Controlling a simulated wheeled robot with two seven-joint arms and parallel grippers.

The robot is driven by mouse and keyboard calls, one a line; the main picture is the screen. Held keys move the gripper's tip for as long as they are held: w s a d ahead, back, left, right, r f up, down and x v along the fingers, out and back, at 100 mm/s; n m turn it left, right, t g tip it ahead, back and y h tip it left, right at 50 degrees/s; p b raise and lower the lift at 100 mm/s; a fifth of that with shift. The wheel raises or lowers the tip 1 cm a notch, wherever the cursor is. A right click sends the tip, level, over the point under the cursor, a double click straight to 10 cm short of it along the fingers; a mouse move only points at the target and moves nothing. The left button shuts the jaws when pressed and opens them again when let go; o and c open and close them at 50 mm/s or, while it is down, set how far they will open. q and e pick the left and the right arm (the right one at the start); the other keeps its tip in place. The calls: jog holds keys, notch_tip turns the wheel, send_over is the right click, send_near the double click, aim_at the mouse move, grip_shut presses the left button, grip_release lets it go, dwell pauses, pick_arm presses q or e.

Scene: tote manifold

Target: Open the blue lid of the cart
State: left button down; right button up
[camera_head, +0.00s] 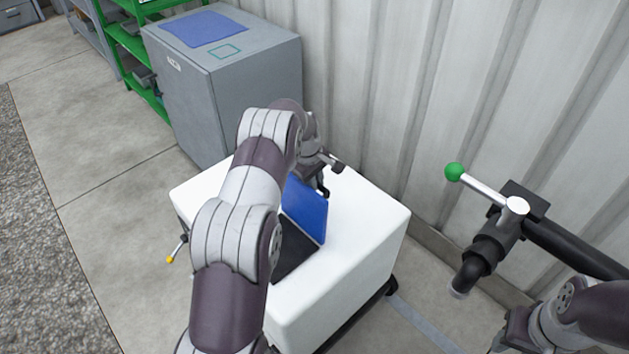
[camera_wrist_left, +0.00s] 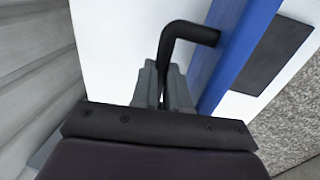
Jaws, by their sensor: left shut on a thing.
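The white cart (camera_head: 355,255) stands in the middle of the head view. Its blue lid (camera_head: 307,213) is tilted up beside a dark opening (camera_head: 292,257) in the white top. In the left wrist view the lid (camera_wrist_left: 237,50) shows nearly edge-on, with the dark area (camera_wrist_left: 275,55) to its right. My left gripper (camera_head: 326,178) is at the lid's far upper side. In the wrist view its fingers (camera_wrist_left: 164,88) are shut on the lid's bent black handle (camera_wrist_left: 187,30). My left arm hides part of the cart. My right gripper is not clearly visible.
A grey cabinet (camera_head: 240,90) stands behind the cart, beside green shelving (camera_head: 130,45). A corrugated wall (camera_head: 370,90) runs along the right. A black pipe with a green-knobbed lever (camera_head: 483,188) is at the right. Floor is free at the left.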

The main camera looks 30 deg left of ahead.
pick_arm(q)
jog(key=shift+w+a+r, duration=0.1)
jog(key=shift+w+r, duration=0.1)
jog(key=shift+r, duration=0.1)
jog(key=c, duration=1.5)
grip_release()
jog(key=o, duration=0.4)
jog(key=r, duration=0.4)
jog(key=s+r, duration=0.1)
jog(key=r, duration=0.3)
jog(key=s+a+r, duration=0.1)
jog(key=r, duration=0.3)
jog(key=shift+s+r+b, duration=0.2)
jog(key=shift+s+b, duration=0.05)
jog(key=shift+b, duration=0.1)
